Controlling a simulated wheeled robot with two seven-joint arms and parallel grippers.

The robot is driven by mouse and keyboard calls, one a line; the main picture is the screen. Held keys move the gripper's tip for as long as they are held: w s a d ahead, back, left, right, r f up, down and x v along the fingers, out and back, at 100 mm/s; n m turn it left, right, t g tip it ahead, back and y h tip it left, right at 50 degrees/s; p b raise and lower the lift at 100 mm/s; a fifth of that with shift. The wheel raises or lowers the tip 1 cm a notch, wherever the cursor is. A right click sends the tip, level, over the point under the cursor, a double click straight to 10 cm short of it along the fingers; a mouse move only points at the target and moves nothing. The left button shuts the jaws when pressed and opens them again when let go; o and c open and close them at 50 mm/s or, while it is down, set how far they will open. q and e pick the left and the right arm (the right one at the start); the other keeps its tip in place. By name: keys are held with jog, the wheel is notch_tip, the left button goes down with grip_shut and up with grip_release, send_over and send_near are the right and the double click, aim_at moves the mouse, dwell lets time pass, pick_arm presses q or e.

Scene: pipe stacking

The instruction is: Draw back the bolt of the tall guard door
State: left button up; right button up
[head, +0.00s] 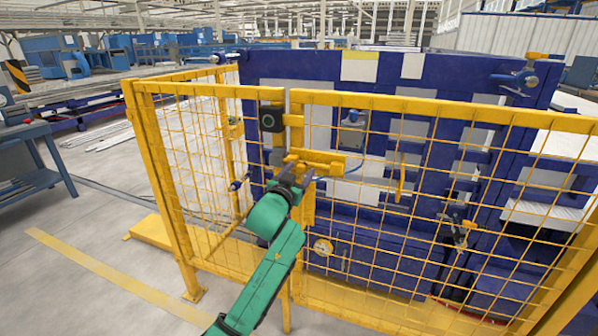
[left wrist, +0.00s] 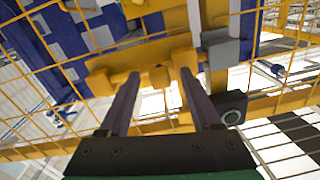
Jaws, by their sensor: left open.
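The tall guard door (head: 420,104) is a yellow frame with wire mesh, standing upright beside a yellow fence panel (head: 185,89). Its yellow bolt (head: 325,157) lies across the door's left edge. In the left wrist view the bolt (left wrist: 110,78) runs across the picture, with a stubby yellow knob (left wrist: 159,77) at its middle. My left gripper (head: 298,175) is at the bolt, on the near side of the mesh. In the left wrist view the open gripper (left wrist: 160,74) has one dark finger on each side of the knob. Contact cannot be told. My right gripper is out of view.
A black box with a round face (head: 271,118) is on the post just left of the bolt. Blue machinery (head: 430,75) fills the space behind the mesh. Open floor (head: 90,225) lies at left.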

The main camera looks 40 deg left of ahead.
pick_arm(q)
jog(key=shift+c, duration=0.3)
grip_shut()
jog(key=shift+d, duration=0.1)
dwell(1.0)
